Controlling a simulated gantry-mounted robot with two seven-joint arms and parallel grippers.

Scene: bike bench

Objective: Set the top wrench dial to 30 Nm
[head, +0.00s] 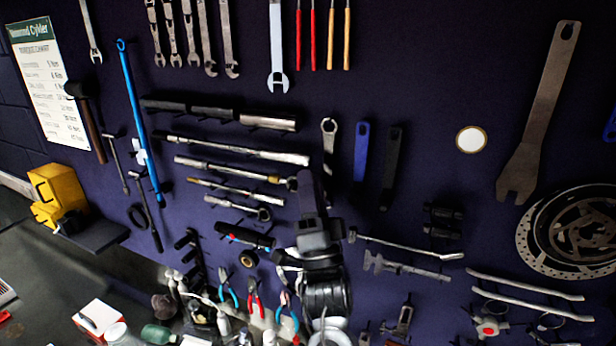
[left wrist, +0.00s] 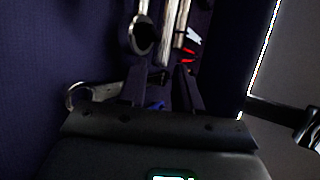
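Several long metal wrenches hang nearly level, one below another, on the dark wall in the head view. The top silver wrench (head: 240,149) has a dark left end; a similar one below it (head: 225,169) has a brass-coloured collar. No dial setting is readable. My left gripper (head: 309,185) is just below and right of the wrenches' right ends. In the left wrist view, its two fingers (left wrist: 161,80) stand apart, with a metal bar end (left wrist: 165,55) beyond the gap. I cannot tell whether they touch it. My right gripper is out of view.
A torque chart (head: 48,85) hangs at upper left, its values too small to read. Spanners, a blue bar (head: 140,120), pliers (head: 255,300) and a brake disc (head: 575,232) crowd the wall. A yellow box (head: 58,190) sits on a small shelf at left.

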